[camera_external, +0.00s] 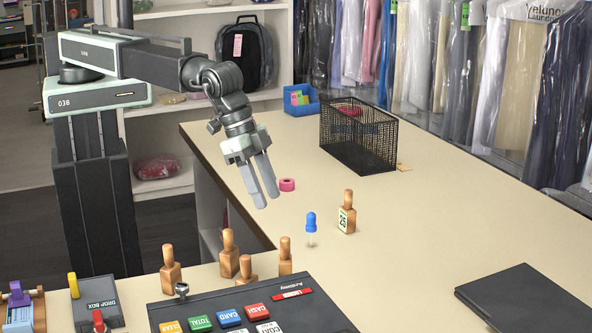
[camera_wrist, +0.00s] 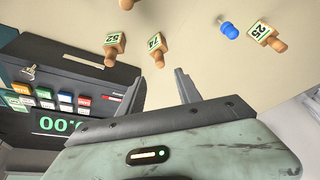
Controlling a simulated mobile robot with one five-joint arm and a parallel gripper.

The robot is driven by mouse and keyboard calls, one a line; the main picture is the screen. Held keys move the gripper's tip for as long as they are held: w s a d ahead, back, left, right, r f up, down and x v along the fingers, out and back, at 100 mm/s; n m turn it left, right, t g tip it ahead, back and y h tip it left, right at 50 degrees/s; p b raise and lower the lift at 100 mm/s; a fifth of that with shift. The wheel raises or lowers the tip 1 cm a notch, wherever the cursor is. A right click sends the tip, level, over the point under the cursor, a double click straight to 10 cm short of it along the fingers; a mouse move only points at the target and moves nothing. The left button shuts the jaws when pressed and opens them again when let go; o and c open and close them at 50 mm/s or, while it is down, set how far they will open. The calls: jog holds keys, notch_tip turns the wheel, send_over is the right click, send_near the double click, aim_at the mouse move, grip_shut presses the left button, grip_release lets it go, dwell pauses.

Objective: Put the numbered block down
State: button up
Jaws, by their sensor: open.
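A wooden numbered block (camera_external: 347,215) with a peg-like handle stands upright on the counter, right of a blue-topped dropper. In the wrist view the block marked 25 (camera_wrist: 260,31) is at the upper right. My gripper (camera_external: 267,198) is open and empty, pointing down above the counter's left part, left of that block and apart from it. In the wrist view my gripper (camera_wrist: 159,74) has nothing between its fingers. More wooden blocks, marked 52 (camera_wrist: 113,40) and 74 (camera_wrist: 155,42), show at the top; similar ones (camera_external: 228,262) stand behind the cash register.
The blue dropper (camera_external: 310,223) stands near the block. A pink tape roll (camera_external: 287,185), black wire basket (camera_external: 345,143) and blue bin (camera_external: 300,107) are farther back. The cash register (camera_external: 255,303) is in front, a black folder (camera_external: 525,296) at right. The counter's middle right is clear.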

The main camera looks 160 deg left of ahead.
jog(key=shift+f, duration=0.15)
jog(key=s+d+f+m+g+h, duration=0.1)
jog(key=s+d+m, duration=0.3)
jog(key=s+d, duration=1)
jog(key=s+d+m+g+h, duration=0.2)
jog(key=s+d+m, duration=0.2)
jog(key=s+d, duration=0.9)
jog(key=d, duration=0.6)
jog(key=shift+s+f, duration=0.35)
